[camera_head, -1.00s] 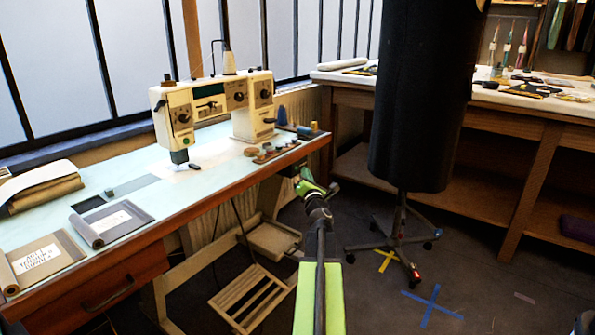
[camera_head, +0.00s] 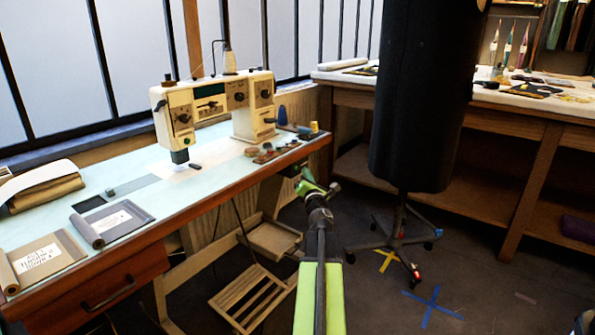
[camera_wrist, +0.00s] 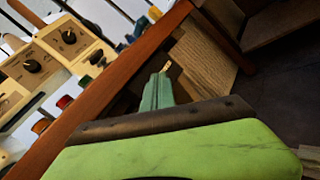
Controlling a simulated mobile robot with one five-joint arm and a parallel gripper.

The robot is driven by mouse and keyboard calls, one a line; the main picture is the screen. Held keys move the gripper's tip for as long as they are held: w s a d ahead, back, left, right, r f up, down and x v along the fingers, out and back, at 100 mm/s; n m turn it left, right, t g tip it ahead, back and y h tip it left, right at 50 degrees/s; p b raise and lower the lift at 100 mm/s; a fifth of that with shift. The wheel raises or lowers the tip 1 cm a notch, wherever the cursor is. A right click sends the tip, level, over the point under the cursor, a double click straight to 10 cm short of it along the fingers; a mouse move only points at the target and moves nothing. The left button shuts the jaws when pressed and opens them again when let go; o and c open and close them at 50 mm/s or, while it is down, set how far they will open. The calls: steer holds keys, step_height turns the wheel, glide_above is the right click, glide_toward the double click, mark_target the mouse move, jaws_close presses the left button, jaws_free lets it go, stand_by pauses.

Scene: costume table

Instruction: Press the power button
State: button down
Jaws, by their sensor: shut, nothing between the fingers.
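A cream sewing machine (camera_head: 213,105) stands on the pale blue table top in the head view. Dark dials and a dark switch (camera_head: 270,120) show on its right pillar. The wrist view shows part of the machine's front (camera_wrist: 30,65) with a dial and small dark controls at its left. I cannot tell which control is the power button. My gripper (camera_head: 303,180) is beside the table's front edge, right of and below the machine, apart from it. In the wrist view its shut fingers (camera_wrist: 164,82) are empty and point past the wooden edge.
The table's wooden front edge (camera_head: 225,195) runs between my gripper and the machine. Spools and small items (camera_head: 275,150) lie near the table's right end. A black dress form (camera_head: 420,100) stands close on the right.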

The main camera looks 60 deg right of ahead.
stand_by(0.6)
steer(key=shift+w, duration=0.45)
steer(key=shift+w, duration=0.45)
stand_by(0.4)
steer(key=shift+s, duration=0.9)
steer(key=s, duration=0.6)
stand_by(0.4)
